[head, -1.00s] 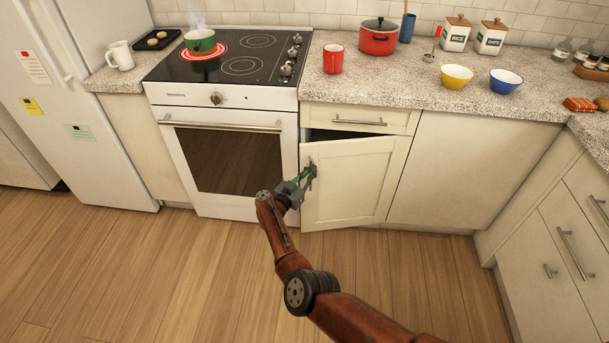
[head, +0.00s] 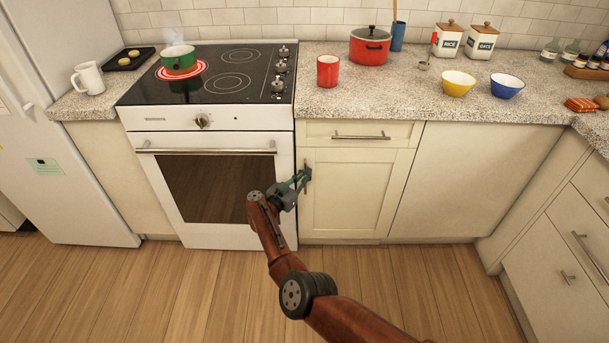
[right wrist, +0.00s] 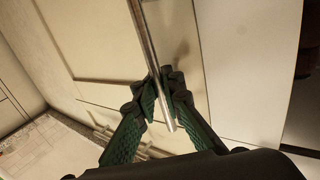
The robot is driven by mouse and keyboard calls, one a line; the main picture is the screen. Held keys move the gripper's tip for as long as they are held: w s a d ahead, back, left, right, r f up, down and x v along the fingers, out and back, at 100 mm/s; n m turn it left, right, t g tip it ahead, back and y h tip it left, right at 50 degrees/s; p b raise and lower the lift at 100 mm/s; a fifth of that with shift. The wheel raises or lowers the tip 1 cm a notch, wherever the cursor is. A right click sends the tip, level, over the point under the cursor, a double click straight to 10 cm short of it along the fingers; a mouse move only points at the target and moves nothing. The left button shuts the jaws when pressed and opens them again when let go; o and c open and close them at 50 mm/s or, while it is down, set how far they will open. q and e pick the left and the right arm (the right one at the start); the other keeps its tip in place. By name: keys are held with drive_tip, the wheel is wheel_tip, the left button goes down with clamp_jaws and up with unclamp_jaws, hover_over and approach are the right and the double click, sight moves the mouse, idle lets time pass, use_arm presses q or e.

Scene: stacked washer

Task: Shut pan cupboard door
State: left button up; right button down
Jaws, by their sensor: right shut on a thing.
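The pan cupboard door (head: 354,196) is a cream panel door below a drawer, just right of the oven. It sits flush, or nearly so, with the cabinet front. Its upright metal handle (head: 306,178) is on the left edge. My right gripper (head: 302,180) is at that handle, with its fingers closed around the bar. In the right wrist view the green fingers (right wrist: 165,97) are on either side of the handle bar (right wrist: 150,45), in front of the door (right wrist: 95,50). My left gripper is not in view.
The oven (head: 215,190) stands just left of the door. A green pot (head: 178,62) steams on a glowing burner. The counter (head: 400,95) holds a red mug (head: 328,71), a red pot (head: 370,46) and bowls. The floor in front is clear.

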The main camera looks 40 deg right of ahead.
drive_tip(key=shift+w+a+r, duration=0.15)
drive_tip(key=shift+w+r, duration=0.05)
drive_tip(key=shift+w, duration=0.2)
drive_tip(key=c, duration=2.1)
unclamp_jaws()
drive_tip(key=shift+f, duration=0.1)
drive_tip(key=shift+s+f, duration=0.1)
drive_tip(key=shift+s, duration=0.05)
drive_tip(key=a, duration=0.4)
drive_tip(key=s+a, duration=0.1)
drive_tip(key=a, duration=0.2)
drive_tip(key=s+a, duration=0.1)
drive_tip(key=a, duration=0.3)
drive_tip(key=shift+a, duration=0.35)
